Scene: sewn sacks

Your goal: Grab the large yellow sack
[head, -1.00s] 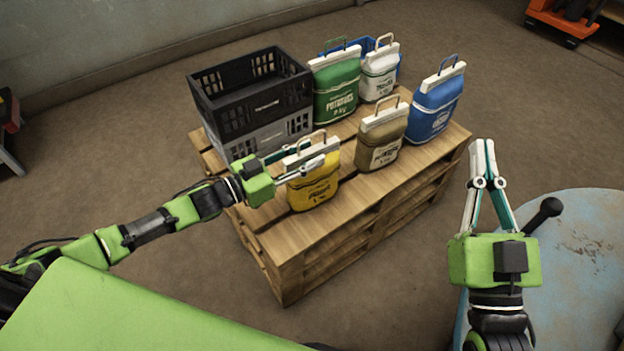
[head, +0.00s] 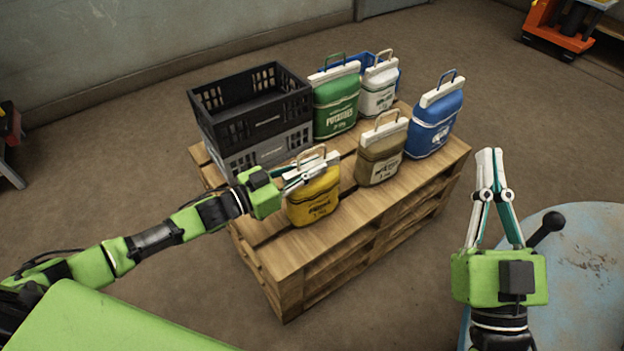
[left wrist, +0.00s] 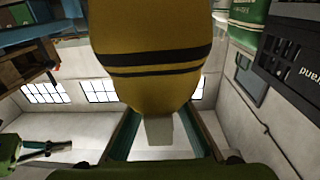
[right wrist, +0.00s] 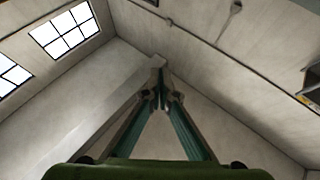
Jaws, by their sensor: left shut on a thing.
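The yellow sack (head: 313,203) stands upright at the near side of the wooden pallet. It has a white top bar and a tan loop handle, and its lettering faces the head camera. My left gripper (head: 306,172) is shut on the sack's top, reaching in from the left. In the left wrist view the yellow sack (left wrist: 150,50) with two dark bands fills the upper middle, between and above the left gripper's fingers (left wrist: 158,130). My right gripper (head: 491,153) is shut and empty, raised right of the pallet. Its fingertips meet in the right wrist view (right wrist: 158,64).
On the pallet (head: 285,262) stand a brown sack (head: 381,160), a blue sack (head: 434,124), a green sack (head: 336,105) and a white sack (head: 378,92). A black crate (head: 250,125) sits on a grey crate (head: 268,153) behind my left gripper. A round blue table (head: 580,265) is at right.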

